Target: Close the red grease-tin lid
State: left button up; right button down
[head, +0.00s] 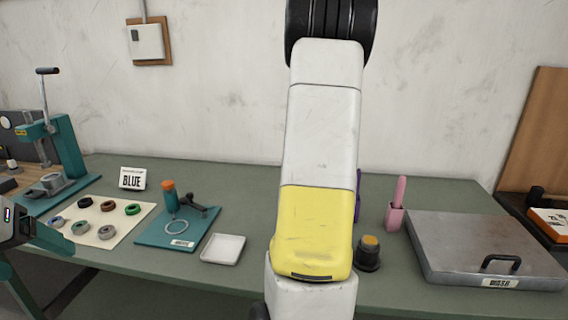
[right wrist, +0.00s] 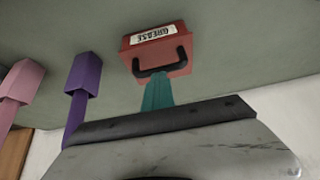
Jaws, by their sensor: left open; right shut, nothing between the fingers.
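The red grease tin (right wrist: 157,50) shows upside down in the right wrist view, with a GREASE label and a black handle. How far its lid is open or shut I cannot tell. In the head view my own right arm covers the middle and the tin does not show. My left gripper (head: 20,225) is open and empty at the left edge, away from the tin.
Purple (right wrist: 82,75) and pink (right wrist: 20,82) holders stand beside the tin. The head view shows a grey WASH box (head: 450,235) at right, a dark pot with an orange top (head: 369,262), a white tray (head: 223,258), a teal mat (head: 155,232), and a press (head: 65,150) at left.

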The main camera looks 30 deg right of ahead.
jog(key=shift+s+a+f+g, duration=0.15)
jog(key=shift+s+a+f, duration=0.1)
jog(key=shift+s+f, duration=0.25)
jog(key=shift+s+a+f+g, duration=0.15)
jog(key=shift+s+a+f, duration=0.1)
jog(key=shift+f, duration=0.4)
jog(key=shift+d, duration=0.1)
notch_tip(320, 180, up, 6)
jog(key=w, duration=0.1)
jog(key=s+a+f, duration=0.1)
jog(key=s+a, duration=0.4)
jog(key=s, duration=0.1)
jog(key=shift+s+f, duration=0.25)
jog(key=shift+s, duration=0.05)
jog(key=shift+a, duration=0.1)
jog(key=s+a+r+n+y, duration=0.2)
jog(key=s+a+r+n, duration=0.1)
jog(key=a, duration=0.6)
jog(key=s+a+r+n+t+y, duration=0.1)
jog(key=s+a+r+n+y, duration=0.1)
jog(key=s+a+r, duration=0.3)
jog(key=s+a+r+n+y, duration=0.2)
jog(key=a+r, duration=0.4)
jog(key=a, duration=0.7)
jog(key=s+n, duration=0.1)
jog(key=s, duration=0.1)
jog(key=shift+s+a+r+n+t, duration=0.15)
jog(key=shift+s+r+n+t, duration=0.15)
jog(key=shift+r+n+t, duration=0.1)
